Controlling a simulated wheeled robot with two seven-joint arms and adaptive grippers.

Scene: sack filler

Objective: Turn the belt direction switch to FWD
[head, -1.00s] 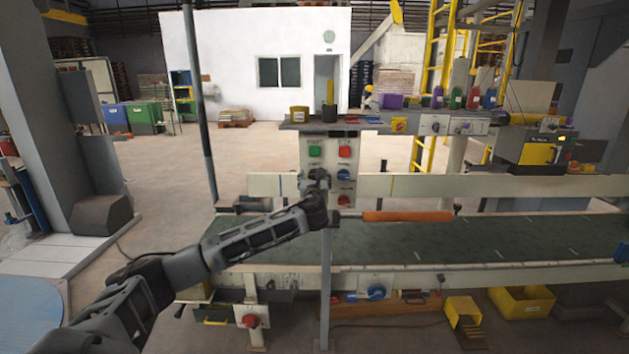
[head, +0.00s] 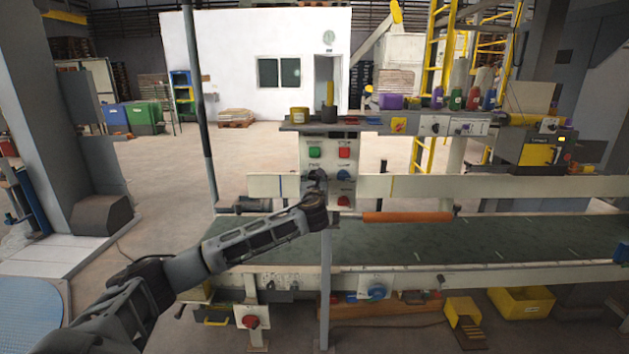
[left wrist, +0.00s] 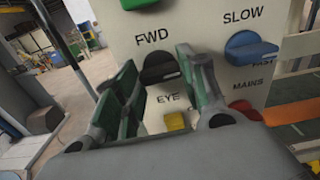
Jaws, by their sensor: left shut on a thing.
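The belt direction switch (left wrist: 160,70) is a black knob under the FWD label on the white control panel (left wrist: 200,25). In the left wrist view it sits between the fingers of my left gripper (left wrist: 158,80), which is shut on it. Part of the knob and its lower label are hidden by the fingers. I cannot tell for certain which mark the knob points at. In the head view my left gripper (head: 317,180) is at the left side of the panel (head: 329,142) and covers the switch. My right gripper is not in view.
A blue SLOW/FAST knob (left wrist: 250,48) is right of the switch. A yellow knob (left wrist: 175,121) and a red MAINS knob (left wrist: 243,109) are below. Green (head: 314,152) and red (head: 344,152) buttons are above. The green conveyor belt (head: 450,238) runs below the panel.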

